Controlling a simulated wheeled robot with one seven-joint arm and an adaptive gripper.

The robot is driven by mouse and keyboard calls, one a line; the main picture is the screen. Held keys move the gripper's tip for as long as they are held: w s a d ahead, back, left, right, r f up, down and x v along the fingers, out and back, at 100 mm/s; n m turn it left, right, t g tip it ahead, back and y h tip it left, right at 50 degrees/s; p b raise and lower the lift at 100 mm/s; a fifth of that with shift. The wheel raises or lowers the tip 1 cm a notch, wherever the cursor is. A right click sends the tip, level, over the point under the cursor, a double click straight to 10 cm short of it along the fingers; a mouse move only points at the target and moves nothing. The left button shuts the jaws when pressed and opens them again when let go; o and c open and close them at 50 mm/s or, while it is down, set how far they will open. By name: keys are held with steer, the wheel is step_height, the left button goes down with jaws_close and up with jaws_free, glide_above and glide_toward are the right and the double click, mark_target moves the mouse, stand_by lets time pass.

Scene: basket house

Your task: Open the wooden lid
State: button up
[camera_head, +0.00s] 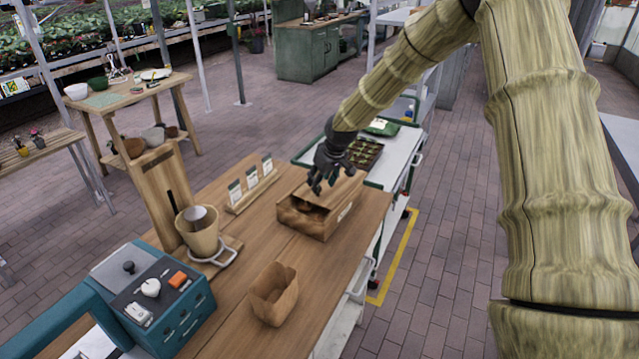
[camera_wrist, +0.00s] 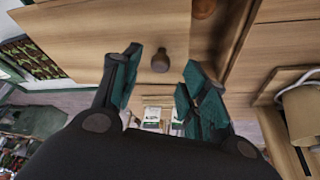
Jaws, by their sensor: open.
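The wooden box (camera_head: 322,224) stands on the table near its right edge. Its wooden lid (camera_head: 345,190) covers part of the top, and a dark gap with brown contents shows along the front left. My gripper (camera_head: 323,187) is above the box, pointing down. In the wrist view, my open gripper (camera_wrist: 161,72) has one finger on each side of the knob in the picture. I cannot tell whether the fingers touch it.
A paper bag (camera_head: 272,296) stands in front of the box. A card holder (camera_head: 252,188), a coffee dripper stand (camera_head: 200,236) and a teal machine (camera_head: 165,305) are to the left. A tray of seedlings (camera_head: 366,153) lies on a white cart behind the box.

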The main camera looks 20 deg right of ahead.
steer(key=shift+p+x, duration=0.4)
steer(key=shift+x, duration=1.2)
jaws_close()
